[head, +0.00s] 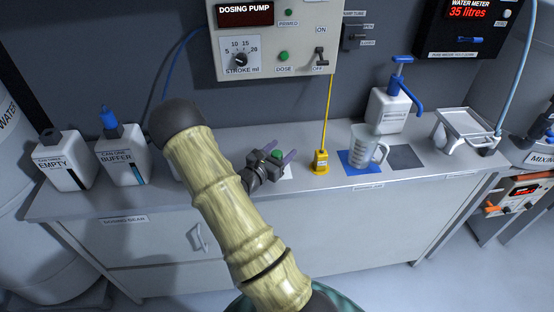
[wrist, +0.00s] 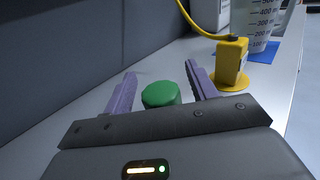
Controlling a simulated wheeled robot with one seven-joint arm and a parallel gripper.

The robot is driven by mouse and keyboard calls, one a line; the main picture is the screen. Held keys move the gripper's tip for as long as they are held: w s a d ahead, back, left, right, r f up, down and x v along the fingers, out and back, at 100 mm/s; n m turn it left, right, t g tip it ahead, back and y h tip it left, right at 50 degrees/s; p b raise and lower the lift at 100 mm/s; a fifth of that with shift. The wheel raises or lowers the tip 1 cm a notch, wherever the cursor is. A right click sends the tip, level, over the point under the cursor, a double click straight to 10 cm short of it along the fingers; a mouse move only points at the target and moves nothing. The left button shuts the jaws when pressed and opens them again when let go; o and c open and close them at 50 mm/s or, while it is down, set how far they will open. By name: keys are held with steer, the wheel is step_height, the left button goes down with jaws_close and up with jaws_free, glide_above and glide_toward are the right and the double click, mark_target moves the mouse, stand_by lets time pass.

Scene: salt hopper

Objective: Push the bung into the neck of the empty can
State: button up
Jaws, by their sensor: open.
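A green round-topped piece, which looks like the bung (wrist: 161,94), stands between the two purple fingers of my gripper (wrist: 160,70). The jaws are open, with a gap on each side of it. The empty can (head: 65,165), white and labelled "CAN THREE EMPTY", stands upright at the far left of the counter with a dark top. It is well away from my gripper. I cannot tell whether its neck is open.
A buffer can (head: 122,160) with a blue top stands beside the empty can; my arm hides part of the counter right of it. A yellow block (head: 320,161) on a cord and a clear jug (head: 368,148) on a blue mat stand right of my gripper. The dosing pump (head: 275,40) hangs above.

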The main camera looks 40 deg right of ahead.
steer(key=shift+s, duration=0.1)
steer(key=shift+c, duration=0.3)
steer(key=c, duration=1)
step_height(320, 180, up, 10)
steer(key=shift+r, duration=0.1)
steer(key=w+a+r+t+p, duration=0.1)
steer(key=r+p, duration=0.4)
steer(key=p, duration=0.2)
steer(key=w+a+r+n+p, duration=0.1)
steer(key=w+r+p, duration=0.1)
steer(key=r+p, duration=0.4)
steer(key=w+a+r+n+t+p, duration=0.1)
steer(key=a+r+p, duration=0.1)
steer(key=r+p, duration=0.4)
steer(key=shift+w+r+t+y+p, duration=0.15)
steer(key=shift+t+y+p, duration=0.2)
steer(key=shift+p, duration=0.5)
